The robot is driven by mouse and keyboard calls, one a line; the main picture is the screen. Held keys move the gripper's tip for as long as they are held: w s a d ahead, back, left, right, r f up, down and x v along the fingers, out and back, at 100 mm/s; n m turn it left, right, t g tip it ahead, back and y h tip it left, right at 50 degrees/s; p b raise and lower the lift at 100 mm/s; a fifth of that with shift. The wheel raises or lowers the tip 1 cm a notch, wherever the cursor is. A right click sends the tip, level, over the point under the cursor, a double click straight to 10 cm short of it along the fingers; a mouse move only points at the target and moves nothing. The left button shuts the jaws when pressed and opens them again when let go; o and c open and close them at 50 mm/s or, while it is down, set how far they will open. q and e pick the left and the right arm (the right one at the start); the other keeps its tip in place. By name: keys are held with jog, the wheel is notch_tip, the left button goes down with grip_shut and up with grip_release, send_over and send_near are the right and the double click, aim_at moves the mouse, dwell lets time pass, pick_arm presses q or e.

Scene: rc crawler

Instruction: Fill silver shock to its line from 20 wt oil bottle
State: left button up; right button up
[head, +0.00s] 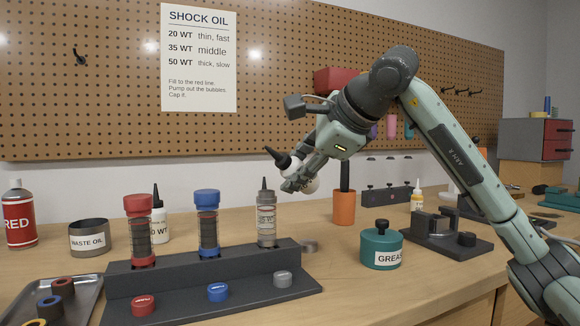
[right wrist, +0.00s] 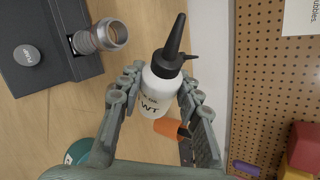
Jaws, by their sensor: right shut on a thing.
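The silver shock (head: 266,222) stands upright in the dark rack (head: 205,288), and its open top (right wrist: 117,33) shows in the right wrist view. My right gripper (head: 298,180) is shut on a white oil bottle (head: 312,185) with a black nozzle, above and right of the silver shock. The bottle is tilted, its nozzle (head: 277,157) pointing up and left, apart from the shock. In the right wrist view the held bottle (right wrist: 156,92) shows "WT", but its number is not readable. The oil level in the silver shock cannot be told. My left gripper is out of view.
Red (head: 139,235) and blue (head: 207,225) shocks stand in the rack, with loose red, blue and silver caps (head: 283,279) in front. Another oil bottle (head: 159,224) stands behind. A black nozzle (head: 264,184) rises behind the silver shock. A grease tub (head: 381,249) and orange cup (head: 344,208) stand right.

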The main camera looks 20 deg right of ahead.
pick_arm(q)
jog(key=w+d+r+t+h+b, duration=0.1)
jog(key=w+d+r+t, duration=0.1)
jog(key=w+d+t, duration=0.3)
pick_arm(e)
jog(key=shift+w+d+f+n+t+h, duration=0.1)
jog(key=shift+d+f+n+t+h, duration=0.15)
jog(key=shift+f+n+h, duration=0.15)
jog(key=shift+w+d+f+n+t+h, duration=0.1)
jog(key=shift+d+f+n+t+h, duration=0.15)
jog(key=shift+f+h, duration=0.25)
jog(key=shift+r+n+t+h+p, duration=0.3)
jog(key=shift+r+n+h+p, duration=0.45)
jog(key=shift+r, duration=0.15)
jog(key=shift+d+r+n+h, duration=0.1)
jog(key=shift+r+n+h, duration=0.2)
jog(key=shift+r, duration=0.1)
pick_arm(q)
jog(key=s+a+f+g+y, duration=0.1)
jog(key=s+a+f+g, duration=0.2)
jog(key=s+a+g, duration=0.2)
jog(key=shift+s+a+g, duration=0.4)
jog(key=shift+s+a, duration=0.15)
pick_arm(e)
jog(key=shift+w+d+r+n+t+h, duration=0.1)
jog(key=shift+r+n+t+h, duration=0.2)
jog(key=shift+t+h, duration=0.1)
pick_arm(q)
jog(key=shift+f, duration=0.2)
